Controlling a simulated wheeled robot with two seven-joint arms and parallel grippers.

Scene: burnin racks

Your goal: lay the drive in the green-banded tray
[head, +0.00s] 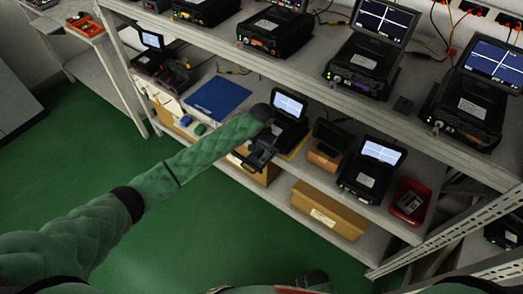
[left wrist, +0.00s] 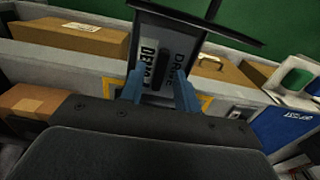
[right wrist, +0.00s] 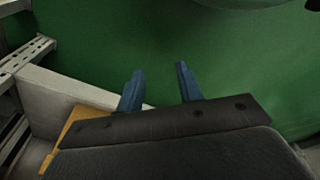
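My left gripper (head: 258,152) is low over the front of a black test unit (head: 287,130) with a raised lit screen on the lower shelf. In the left wrist view, its blue fingers (left wrist: 160,88) are spread on either side of a dark part with pale, printed labels (left wrist: 150,62). This may be the drive; I cannot tell if the fingers touch it. My right gripper (right wrist: 160,88) is open and empty over green floor.
A blue mat (head: 218,98) lies on the lower shelf, left of the unit. A red bin (head: 409,200) and another screened unit (head: 368,172) stand to the right. The upper shelf (head: 300,85) overhangs behind. Cardboard boxes (head: 328,208) sit below.

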